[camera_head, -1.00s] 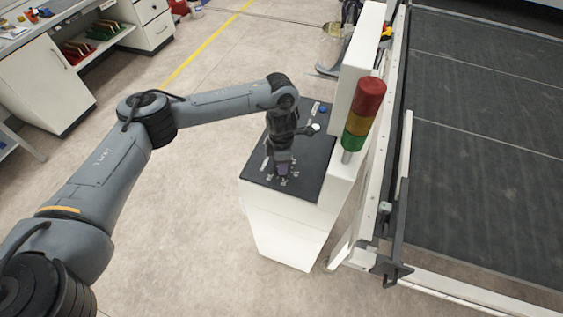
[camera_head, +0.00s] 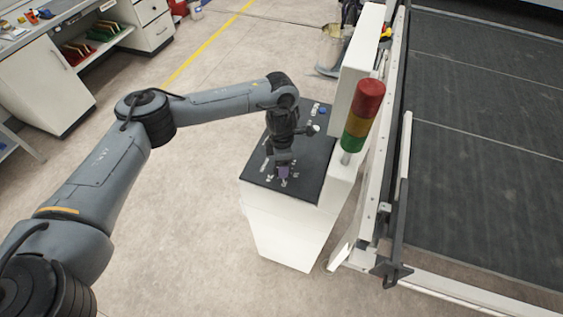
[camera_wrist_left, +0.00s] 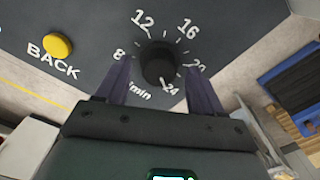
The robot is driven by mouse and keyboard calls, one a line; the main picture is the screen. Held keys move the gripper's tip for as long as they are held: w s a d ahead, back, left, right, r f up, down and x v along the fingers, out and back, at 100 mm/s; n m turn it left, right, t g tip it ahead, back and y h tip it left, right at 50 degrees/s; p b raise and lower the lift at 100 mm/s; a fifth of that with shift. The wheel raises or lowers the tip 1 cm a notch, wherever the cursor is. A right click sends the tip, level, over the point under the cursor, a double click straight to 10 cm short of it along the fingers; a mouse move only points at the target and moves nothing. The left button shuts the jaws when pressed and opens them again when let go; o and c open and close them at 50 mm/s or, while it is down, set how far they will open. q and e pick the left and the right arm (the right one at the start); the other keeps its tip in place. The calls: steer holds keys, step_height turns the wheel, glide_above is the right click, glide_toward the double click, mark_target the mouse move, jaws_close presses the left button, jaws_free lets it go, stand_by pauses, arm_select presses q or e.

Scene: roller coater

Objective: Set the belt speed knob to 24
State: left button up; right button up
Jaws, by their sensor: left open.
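The black round belt speed knob (camera_wrist_left: 159,62) sits on the dark panel in the left wrist view, ringed by white marks 8, 12, 16, 20 and 24. A pale mark shows at its lower right edge near the 24, but I cannot read its pointer surely. My left gripper (camera_wrist_left: 158,66) is open, with one purple finger on each side of the knob and visible gaps between. In the head view my left gripper (camera_head: 283,172) points down at the near end of the control panel (camera_head: 316,170) and hides the knob. My right gripper is in neither view.
A yellow BACK button (camera_wrist_left: 58,46) lies left of the dial. A red, amber and green signal tower (camera_head: 362,115) stands close to the right of my wrist, beside the white upright housing (camera_head: 355,60). The conveyor (camera_head: 480,150) lies further right.

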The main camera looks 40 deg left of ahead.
arm_select(q)
step_height(320, 180, up, 10)
steer(key=p, duration=0.2)
steer(key=shift+r, duration=0.15)
stand_by(0.5)
